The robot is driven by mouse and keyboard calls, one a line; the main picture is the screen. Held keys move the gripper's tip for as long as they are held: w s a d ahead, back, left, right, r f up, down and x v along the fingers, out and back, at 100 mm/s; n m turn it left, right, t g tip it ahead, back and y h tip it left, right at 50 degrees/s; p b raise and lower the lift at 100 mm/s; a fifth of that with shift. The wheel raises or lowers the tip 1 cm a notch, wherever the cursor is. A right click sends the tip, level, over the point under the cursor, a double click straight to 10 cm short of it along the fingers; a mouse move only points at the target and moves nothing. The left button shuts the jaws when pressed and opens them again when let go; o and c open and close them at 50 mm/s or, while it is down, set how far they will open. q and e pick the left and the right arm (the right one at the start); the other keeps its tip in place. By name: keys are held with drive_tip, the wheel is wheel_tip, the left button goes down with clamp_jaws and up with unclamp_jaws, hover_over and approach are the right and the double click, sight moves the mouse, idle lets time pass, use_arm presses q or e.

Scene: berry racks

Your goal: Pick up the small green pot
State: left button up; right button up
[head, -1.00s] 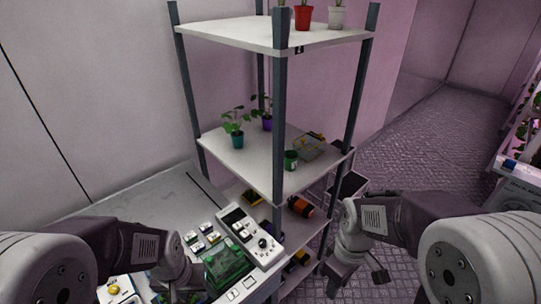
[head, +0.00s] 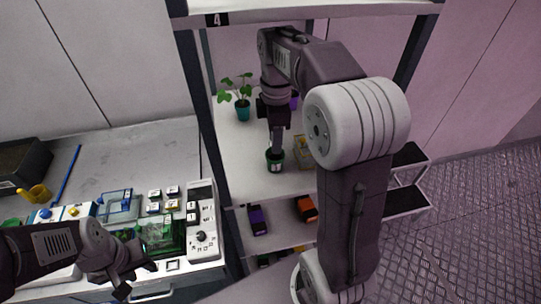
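The small green pot (head: 275,166), dark green with a pale label on its front, stands upright on the middle shelf board (head: 240,165) near its front edge. My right arm reaches in over the shelf from the right. My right gripper (head: 277,148) points down at the pot's rim, and its fingertips overlap the top of the pot. Whether the fingers grip the pot or are only at its opening cannot be told. My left gripper (head: 135,279) is low at the left, in front of the bench, with its fingers apart and nothing between them.
A teal pot with a plant (head: 242,110) stands further back on the same board, and a purple pot (head: 294,101) is partly hidden by my arm. A yellowish wire basket (head: 303,152) is just right of the green pot. A shelf post (head: 196,105) stands at the left.

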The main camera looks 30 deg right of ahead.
sight(276, 162)
wheel_tip(276, 162, down, 4)
drive_tip(key=shift+w+a+r, duration=0.1)
drive_tip(key=shift+r, duration=0.1)
drive_tip(key=shift+f, duration=0.3)
drive_tip(key=f, duration=0.5)
drive_tip(key=shift+s+d, duration=0.2)
drive_tip(key=shift+s, duration=0.05)
clamp_jaws()
